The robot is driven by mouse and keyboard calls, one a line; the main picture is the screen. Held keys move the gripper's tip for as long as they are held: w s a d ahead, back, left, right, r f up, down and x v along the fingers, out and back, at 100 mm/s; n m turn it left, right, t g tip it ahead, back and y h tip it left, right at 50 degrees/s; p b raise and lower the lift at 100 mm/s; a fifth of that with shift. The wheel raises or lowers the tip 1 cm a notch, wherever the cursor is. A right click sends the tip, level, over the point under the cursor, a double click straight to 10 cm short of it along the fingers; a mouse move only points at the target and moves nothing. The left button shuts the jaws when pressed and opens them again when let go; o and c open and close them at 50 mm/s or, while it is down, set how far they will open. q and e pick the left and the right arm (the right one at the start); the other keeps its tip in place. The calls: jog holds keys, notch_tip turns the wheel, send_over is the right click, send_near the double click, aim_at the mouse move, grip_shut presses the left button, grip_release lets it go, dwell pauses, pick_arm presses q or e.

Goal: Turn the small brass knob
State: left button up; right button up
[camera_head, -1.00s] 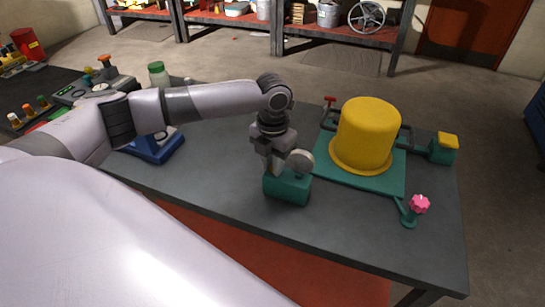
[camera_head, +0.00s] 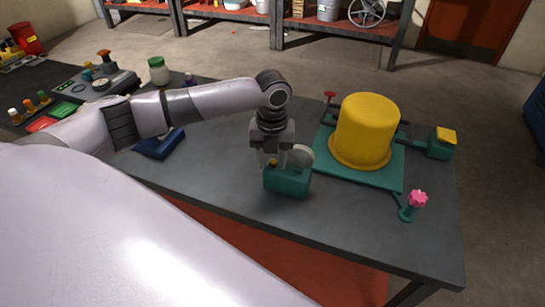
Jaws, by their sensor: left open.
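The small brass knob (camera_head: 273,163) shows as a small orange-gold spot on top of a teal box (camera_head: 288,182) at the front middle of the table. A round pale grey disc (camera_head: 303,156) stands behind the box's right end. My left gripper (camera_head: 272,164) points down over the box with its fingers apart. The knob appears between or just beside the fingers; whether they touch it I cannot tell. My right gripper is not in view.
A yellow cylinder (camera_head: 364,130) stands on a teal plate (camera_head: 340,170) to the right. A pink knob (camera_head: 417,198) is at the front right and a red valve (camera_head: 330,96) behind. A blue device (camera_head: 158,146) lies left. The grey table (camera_head: 225,170) is clear left of the box.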

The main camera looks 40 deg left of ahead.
pick_arm(q)
jog(key=n, duration=0.4)
jog(key=shift+d+f+n, duration=0.15)
jog(key=shift+f+n, duration=0.15)
jog(key=shift+n, duration=0.1)
jog(key=shift+c, duration=0.8)
jog(key=shift+o, duration=1.1)
jog(key=shift+w+f+n, duration=0.1)
jog(key=shift+w+n, duration=0.05)
jog(key=shift+n, duration=0.95)
jog(key=shift+d+n, duration=0.1)
jog(key=shift+n, duration=0.5)
grip_shut()
